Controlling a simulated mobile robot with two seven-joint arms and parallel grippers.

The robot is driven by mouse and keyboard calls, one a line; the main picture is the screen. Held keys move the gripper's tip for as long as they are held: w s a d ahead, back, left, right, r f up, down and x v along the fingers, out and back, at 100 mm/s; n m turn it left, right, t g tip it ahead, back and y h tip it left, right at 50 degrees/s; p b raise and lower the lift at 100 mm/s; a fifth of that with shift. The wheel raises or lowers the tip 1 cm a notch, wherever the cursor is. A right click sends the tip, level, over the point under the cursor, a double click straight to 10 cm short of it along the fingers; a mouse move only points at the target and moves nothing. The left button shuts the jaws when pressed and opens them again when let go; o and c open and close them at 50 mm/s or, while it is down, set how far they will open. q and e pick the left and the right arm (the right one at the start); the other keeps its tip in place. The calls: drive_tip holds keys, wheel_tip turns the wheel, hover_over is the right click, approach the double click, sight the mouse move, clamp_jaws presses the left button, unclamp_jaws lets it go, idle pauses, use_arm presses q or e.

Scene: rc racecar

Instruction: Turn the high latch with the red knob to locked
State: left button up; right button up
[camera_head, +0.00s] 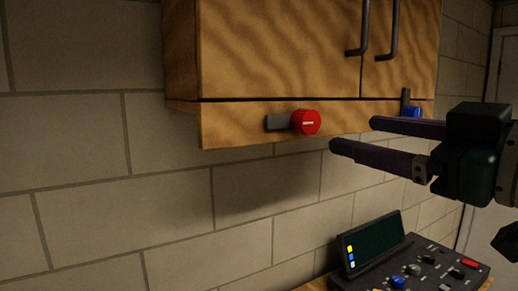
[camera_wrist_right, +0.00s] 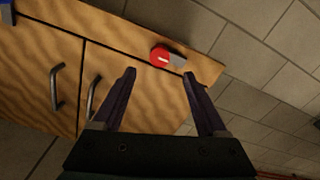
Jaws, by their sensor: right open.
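The red knob (camera_head: 306,122) is on the lower rail of the wooden wall cabinet, with a dark latch bar (camera_head: 279,123) pointing left from it, level. A white mark on the knob's face lies level too. The knob also shows in the right wrist view (camera_wrist_right: 160,56), ahead of the fingers and between their lines, with the bar (camera_wrist_right: 178,61) beside it. My right gripper (camera_head: 352,134) is open and empty, to the right of the red knob and apart from it. My left gripper is in neither view.
A second latch with a blue knob (camera_head: 411,111) and an upright dark bar sits at right on the same rail, partly behind my right gripper. The cabinet (camera_head: 280,50) has two dark door handles above. A dark control console (camera_head: 415,265) stands below. The wall left of the cabinet is clear.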

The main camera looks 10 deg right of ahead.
sight(312, 126)
drive_tip(key=p+x, duration=0.3)
drive_tip(key=x, duration=0.5)
drive_tip(key=shift+r, duration=0.15)
drive_tip(key=shift+w+a+p, duration=0.2)
drive_tip(key=shift+w+p, duration=0.15)
drive_tip(key=shift+w, duration=0.25)
clamp_jaws()
